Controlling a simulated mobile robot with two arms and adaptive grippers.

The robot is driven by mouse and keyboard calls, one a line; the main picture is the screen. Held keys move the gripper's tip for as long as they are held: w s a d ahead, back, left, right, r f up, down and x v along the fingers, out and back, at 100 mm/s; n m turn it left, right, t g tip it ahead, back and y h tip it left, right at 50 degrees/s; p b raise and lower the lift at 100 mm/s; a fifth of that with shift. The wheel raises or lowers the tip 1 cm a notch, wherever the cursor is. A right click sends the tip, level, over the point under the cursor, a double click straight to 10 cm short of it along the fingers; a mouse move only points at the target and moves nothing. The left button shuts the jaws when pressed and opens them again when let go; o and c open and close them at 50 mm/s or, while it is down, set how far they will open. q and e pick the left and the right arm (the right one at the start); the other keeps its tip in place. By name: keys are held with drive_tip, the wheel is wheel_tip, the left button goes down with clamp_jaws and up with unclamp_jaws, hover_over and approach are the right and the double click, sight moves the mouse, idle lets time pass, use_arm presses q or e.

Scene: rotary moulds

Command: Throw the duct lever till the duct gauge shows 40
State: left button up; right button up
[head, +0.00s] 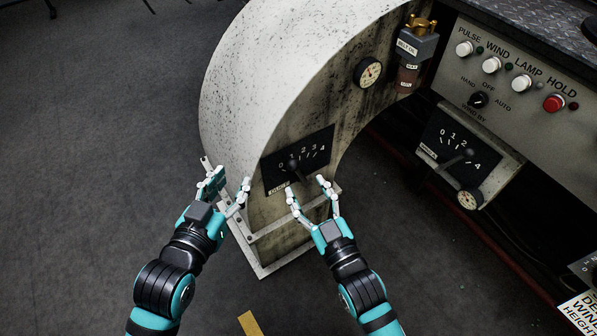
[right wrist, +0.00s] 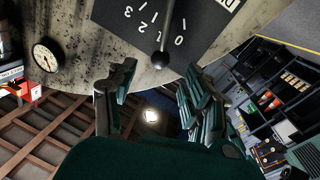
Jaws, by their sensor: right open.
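A black plate (head: 318,142) marked 0 to 4 is on the speckled, curved housing. A dark lever with a round black knob stands on it; the knob (right wrist: 160,60) shows clearly in the right wrist view. The plate's small label starts with "D" in that view. My right gripper (head: 307,187) is open at the plate's lower edge, with the knob just ahead of and between its fingertips. A round gauge (head: 368,72) is higher on the housing and also shows in the right wrist view (right wrist: 46,56); its reading is too small to tell. My left gripper (head: 230,182) is open and empty, left of the plate.
A second numbered plate with a lever (head: 464,153) is at right, with another gauge (head: 469,199) below it. A panel above carries white buttons, a red button (head: 554,103) and a selector knob (head: 478,99). A pale frame (head: 262,270) surrounds the housing's foot. Floor at left is clear.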

drive_tip(key=v, duration=0.4)
drive_tip(key=shift+s+d, duration=0.1)
idle(0.4)
